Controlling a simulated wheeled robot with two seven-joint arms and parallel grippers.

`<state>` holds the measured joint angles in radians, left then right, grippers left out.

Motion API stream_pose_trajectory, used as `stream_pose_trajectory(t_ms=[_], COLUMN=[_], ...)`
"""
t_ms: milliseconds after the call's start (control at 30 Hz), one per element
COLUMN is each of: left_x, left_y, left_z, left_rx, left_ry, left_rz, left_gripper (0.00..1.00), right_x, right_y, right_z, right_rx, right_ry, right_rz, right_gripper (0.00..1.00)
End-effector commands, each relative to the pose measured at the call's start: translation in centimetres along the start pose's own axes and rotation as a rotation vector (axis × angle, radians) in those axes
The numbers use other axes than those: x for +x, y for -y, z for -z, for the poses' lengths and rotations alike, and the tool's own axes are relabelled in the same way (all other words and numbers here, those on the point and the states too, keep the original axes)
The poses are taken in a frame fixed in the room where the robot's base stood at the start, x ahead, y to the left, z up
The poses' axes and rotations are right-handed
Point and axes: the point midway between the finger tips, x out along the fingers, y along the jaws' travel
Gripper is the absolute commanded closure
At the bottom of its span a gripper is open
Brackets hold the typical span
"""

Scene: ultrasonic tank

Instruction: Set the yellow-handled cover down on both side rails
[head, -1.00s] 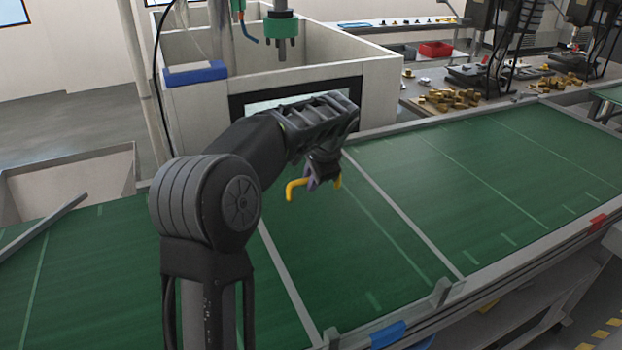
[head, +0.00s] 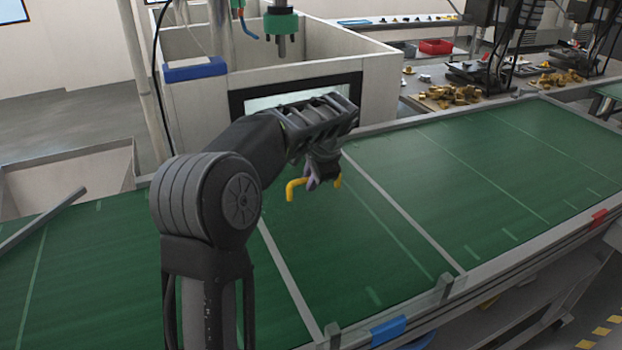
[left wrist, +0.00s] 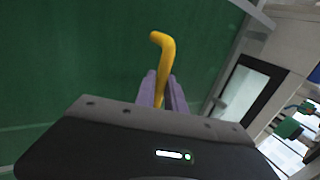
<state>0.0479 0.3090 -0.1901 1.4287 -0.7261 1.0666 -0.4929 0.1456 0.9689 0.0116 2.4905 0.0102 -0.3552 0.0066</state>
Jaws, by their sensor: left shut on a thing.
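My left gripper (head: 321,172) is over the green surface, in front of the pale tank. Its purple fingers (left wrist: 162,92) are shut on the yellow handle (head: 295,188) of the cover. In the left wrist view the handle (left wrist: 161,58) rises between the fingers and bends at its top. I cannot tell the cover's body apart from the green surface, nor whether it touches the rails. The near side rail (head: 510,268) and far side rail (head: 425,120) border the green surface. My right gripper is out of view.
The open tank (head: 375,85) stands behind the far rail, with a green-topped tool (head: 281,22) hanging over it. Two grey bars (head: 286,272) (head: 398,212) cross the green surface. Brass parts (head: 455,95) lie at the back right.

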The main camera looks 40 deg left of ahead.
Motion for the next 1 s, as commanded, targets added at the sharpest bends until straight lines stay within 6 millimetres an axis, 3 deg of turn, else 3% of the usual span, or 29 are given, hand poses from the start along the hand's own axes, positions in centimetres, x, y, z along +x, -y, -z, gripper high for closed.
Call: stream_pose_trajectory(t_ms=[300, 667, 1000], left_x=[0.0, 0.2, -4.7], left_y=[0.0, -0.2, -0.1], left_z=[0.0, -0.1, 0.1], left_rx=[0.000, 0.002, 0.001], left_ry=[0.000, 0.004, -0.003], left_rz=[-0.001, -0.005, 0.000], left_gripper=[0.61, 0.60, 0.60], right_x=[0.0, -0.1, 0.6], right_y=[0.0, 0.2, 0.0], right_z=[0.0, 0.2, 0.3], right_rx=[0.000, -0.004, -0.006], right_ry=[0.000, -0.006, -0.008], right_rz=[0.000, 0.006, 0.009], right_gripper=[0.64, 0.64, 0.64])
